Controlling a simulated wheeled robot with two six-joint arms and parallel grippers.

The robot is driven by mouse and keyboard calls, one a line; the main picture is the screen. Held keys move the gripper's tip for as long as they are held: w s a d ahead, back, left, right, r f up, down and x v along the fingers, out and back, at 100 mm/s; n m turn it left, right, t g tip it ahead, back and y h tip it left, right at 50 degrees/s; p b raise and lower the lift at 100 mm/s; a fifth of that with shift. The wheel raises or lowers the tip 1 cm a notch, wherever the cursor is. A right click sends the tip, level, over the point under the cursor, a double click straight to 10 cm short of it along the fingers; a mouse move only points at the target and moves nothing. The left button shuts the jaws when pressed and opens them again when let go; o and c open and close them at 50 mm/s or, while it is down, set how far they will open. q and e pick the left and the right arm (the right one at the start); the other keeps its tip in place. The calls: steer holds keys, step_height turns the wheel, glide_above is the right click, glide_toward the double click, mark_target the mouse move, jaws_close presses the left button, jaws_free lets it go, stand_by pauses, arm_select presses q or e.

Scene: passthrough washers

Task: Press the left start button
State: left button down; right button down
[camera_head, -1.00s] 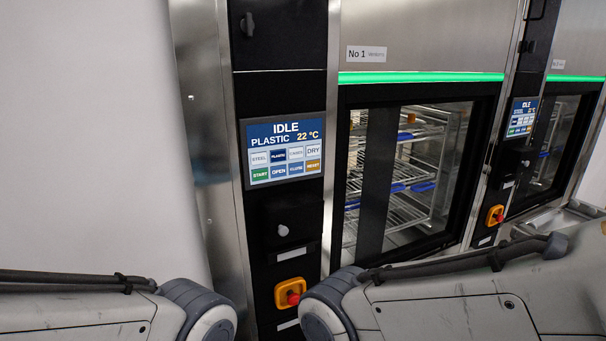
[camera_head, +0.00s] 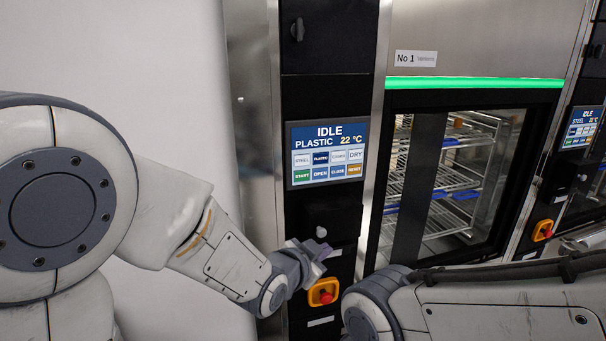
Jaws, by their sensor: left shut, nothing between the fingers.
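The left washer's touch panel (camera_head: 326,153) reads IDLE, PLASTIC, 22 °C. Its green START button (camera_head: 303,175) is at the lower left of the panel, beside OPEN, and is in plain view. My left gripper (camera_head: 318,258) is small and partly turned away, below the panel near the grey knob, apart from the START button. It is shut and empty. My right arm (camera_head: 465,310) comes in from the lower right; its gripper is out of view.
An orange-yellow emergency stop (camera_head: 323,292) with a red button is just below my left gripper. Washer No 1's glass door (camera_head: 455,180) shows racks inside, under a green light strip (camera_head: 470,83). A second washer's panel (camera_head: 582,128) is at the right. A plain wall is at the left.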

arm_select(q)
steer(key=w+a+r+m+t+h, duration=0.1)
steer(key=w+r+m+t+h, duration=0.1)
steer(key=w+r+t, duration=0.3)
steer(key=shift+w+a+r+t+h+p, duration=0.3)
steer(key=shift+a+r+t+p, duration=0.15)
steer(key=shift+r, duration=1)
steer(key=p, duration=0.2)
glide_toward(302, 176)
steer(key=shift+w+d+r, duration=0.2)
steer(key=shift+w+d, duration=0.95)
steer(key=shift+d, duration=0.05)
steer(key=shift+w+d+r, duration=0.2)
steer(key=shift+w+d, duration=0.9)
steer(key=shift+d, duration=0.05)
steer(key=shift+b, duration=0.3)
